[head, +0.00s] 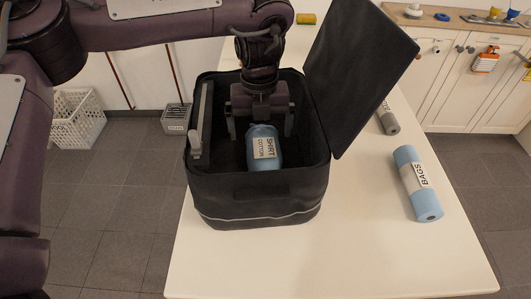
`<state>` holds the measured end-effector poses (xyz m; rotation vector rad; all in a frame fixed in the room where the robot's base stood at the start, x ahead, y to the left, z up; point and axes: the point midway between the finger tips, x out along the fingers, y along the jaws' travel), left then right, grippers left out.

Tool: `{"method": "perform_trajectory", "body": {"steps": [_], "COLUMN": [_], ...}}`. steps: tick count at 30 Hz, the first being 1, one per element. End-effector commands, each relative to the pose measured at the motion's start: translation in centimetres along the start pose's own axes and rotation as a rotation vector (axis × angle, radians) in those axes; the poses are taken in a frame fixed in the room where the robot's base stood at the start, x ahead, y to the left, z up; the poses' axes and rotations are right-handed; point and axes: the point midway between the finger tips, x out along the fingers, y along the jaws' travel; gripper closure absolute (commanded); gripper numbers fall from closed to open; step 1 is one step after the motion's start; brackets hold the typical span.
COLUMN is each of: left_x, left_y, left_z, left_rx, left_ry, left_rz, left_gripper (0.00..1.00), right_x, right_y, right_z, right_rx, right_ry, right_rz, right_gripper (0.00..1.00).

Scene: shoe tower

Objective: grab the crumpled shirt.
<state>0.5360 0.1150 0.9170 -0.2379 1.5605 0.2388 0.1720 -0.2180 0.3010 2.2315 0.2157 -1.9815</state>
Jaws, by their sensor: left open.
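The shirt (264,157) is a light blue bundle with a paper label reading "SHIRT COTTON". It lies inside an open black fabric box (260,185) on the white table. My left gripper (262,128) reaches down into the box from above. Its fingers are apart, at the far end of the shirt, one to each side of it. I cannot tell whether they touch it. The lower inside of the box is dark. My right gripper is not in view.
The box's lid (362,70) stands open at the right. A blue roll labelled "BAGS" (417,185) and a grey roll (388,120) lie on the table (330,250) to the right. A grey bar (203,120) stands along the box's left wall. The table's front is clear.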

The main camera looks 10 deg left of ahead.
Motion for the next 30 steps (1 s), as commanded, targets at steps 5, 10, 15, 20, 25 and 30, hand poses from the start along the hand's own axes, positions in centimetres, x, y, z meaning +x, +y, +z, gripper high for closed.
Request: {"method": "perform_trajectory", "body": {"steps": [5,10,15,20,25,30], "left_x": [2.0,3.9,6.5,7.7,7.8,7.8], "left_y": [0.0,-0.3,-0.7,-0.7,-0.7,-0.7], "left_z": [0.0,0.1,0.3,0.3,0.3,0.3], "left_rx": [0.0,0.001,0.0,0.0,0.0,0.0], "left_ry": [0.002,0.003,0.003,0.0,0.0,0.0], "left_rz": [0.002,0.003,0.003,0.001,0.0,0.0], "left_gripper": [0.0,0.0,0.0,0.0,0.0,0.16], "right_x": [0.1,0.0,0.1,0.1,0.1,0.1], "right_y": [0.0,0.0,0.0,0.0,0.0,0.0], "right_z": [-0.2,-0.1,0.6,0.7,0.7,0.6], "right_rx": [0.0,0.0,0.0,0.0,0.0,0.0], "right_ry": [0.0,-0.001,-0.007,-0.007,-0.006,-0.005], "right_rz": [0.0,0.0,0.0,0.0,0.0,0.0], "right_gripper": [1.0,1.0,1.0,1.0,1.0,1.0]}}
